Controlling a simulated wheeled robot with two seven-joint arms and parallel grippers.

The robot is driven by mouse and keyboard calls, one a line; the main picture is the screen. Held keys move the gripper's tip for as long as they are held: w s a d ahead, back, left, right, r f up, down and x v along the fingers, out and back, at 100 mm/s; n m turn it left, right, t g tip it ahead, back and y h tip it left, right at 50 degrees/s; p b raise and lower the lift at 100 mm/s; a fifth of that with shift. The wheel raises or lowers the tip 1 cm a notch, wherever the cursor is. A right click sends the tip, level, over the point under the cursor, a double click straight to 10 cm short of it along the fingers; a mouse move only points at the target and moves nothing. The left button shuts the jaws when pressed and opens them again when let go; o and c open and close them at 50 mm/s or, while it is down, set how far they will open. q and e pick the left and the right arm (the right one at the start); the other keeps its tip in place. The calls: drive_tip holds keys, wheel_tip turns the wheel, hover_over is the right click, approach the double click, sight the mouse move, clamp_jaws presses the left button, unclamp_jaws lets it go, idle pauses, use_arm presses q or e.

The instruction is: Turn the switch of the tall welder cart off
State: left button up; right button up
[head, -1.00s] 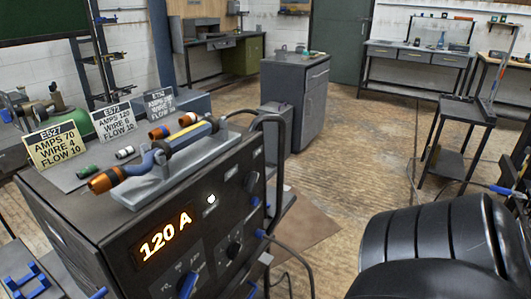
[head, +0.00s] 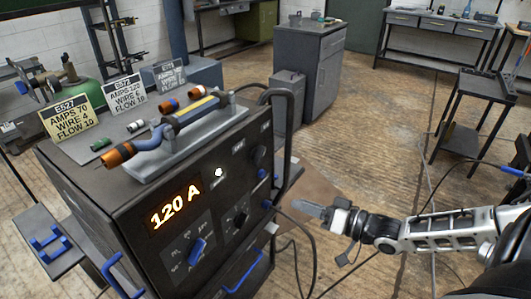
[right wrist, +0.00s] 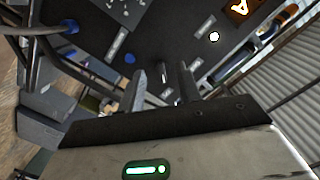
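The dark welder cart (head: 95,205) stands at the left of the head view. Its front panel has a lit orange "120 A" display (head: 176,205), a glowing white round light (head: 218,173), a blue knob (head: 197,250) and black knobs (head: 240,216). I cannot tell for sure which control is the switch. My right gripper (head: 302,208) is to the right of the panel, apart from it. In the right wrist view its two fingers (right wrist: 160,85) are spread with nothing between them, facing the panel. My left gripper is not in view.
A torch (head: 170,138) and label cards (head: 124,93) are on the cart top. A black handle rail (head: 292,130) and hanging cables (head: 312,245) are at its right side. A grey cabinet (head: 310,65) stands behind, and a dark side table (head: 462,125) at right.

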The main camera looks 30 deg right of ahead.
drive_tip(key=t, duration=0.1)
approach(263, 156)
drive_tip(key=shift+m, duration=0.3)
drive_tip(key=b+x, duration=0.2)
drive_tip(key=x, duration=0.7)
drive_tip(key=shift+w+a, duration=0.15)
clamp_jaws()
